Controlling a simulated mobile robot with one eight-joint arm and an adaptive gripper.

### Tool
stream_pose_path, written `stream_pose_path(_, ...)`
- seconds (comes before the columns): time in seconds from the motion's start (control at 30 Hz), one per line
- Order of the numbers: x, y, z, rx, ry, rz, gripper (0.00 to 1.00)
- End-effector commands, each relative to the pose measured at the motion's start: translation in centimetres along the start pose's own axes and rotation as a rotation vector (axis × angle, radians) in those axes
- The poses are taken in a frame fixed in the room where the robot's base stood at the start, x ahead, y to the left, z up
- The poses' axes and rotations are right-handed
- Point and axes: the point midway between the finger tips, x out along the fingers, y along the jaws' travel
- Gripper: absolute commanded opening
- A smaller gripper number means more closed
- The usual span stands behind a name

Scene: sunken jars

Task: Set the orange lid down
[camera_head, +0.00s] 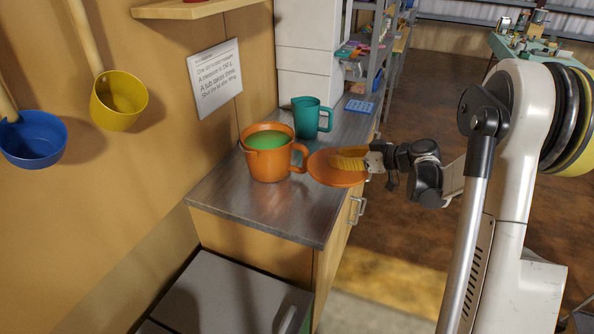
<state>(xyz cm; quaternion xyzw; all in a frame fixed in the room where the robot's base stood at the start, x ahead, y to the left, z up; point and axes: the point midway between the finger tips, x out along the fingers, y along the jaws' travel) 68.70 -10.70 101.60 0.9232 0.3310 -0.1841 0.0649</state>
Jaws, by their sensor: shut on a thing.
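The orange lid (325,170) is a flat round disc with a ridged yellow-orange grip (347,163) on it. My gripper (371,162) is shut on the lid at its right side. The lid is held out at the right edge of the grey counter, just right of the orange jug. Whether it touches the jug or the counter, I cannot tell. The orange jug (266,166) stands upright on the counter, uncovered, with green contents (268,140) showing at its top. Its handle points right, towards the lid.
The counter (270,213) is bare in front of the orange jug. A teal jug (307,117) stands behind it. A yellow ladle (118,101) and a blue ladle (33,140) hang at the left wall, near a printed sign (215,79). A shelf unit (372,60) stands behind.

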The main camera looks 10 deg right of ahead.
Motion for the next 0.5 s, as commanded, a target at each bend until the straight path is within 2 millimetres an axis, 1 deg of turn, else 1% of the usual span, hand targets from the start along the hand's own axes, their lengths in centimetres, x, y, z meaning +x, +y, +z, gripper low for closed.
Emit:
stream_pose_path(0.07, 1.0, -1.3, 0.8, -0.003, 0.001, -0.005, 0.0)
stream_pose_path(0.3, 4.9, -6.7, 3.3, -0.004, -0.001, -0.005, 0.0)
stream_pose_path(0.4, 6.0, -8.4, 4.0, -0.002, 0.0, -0.004, 0.0)
stream_pose_path(0.5, 6.8, -9.5, 4.3, -0.002, 0.0, -0.002, 0.0)
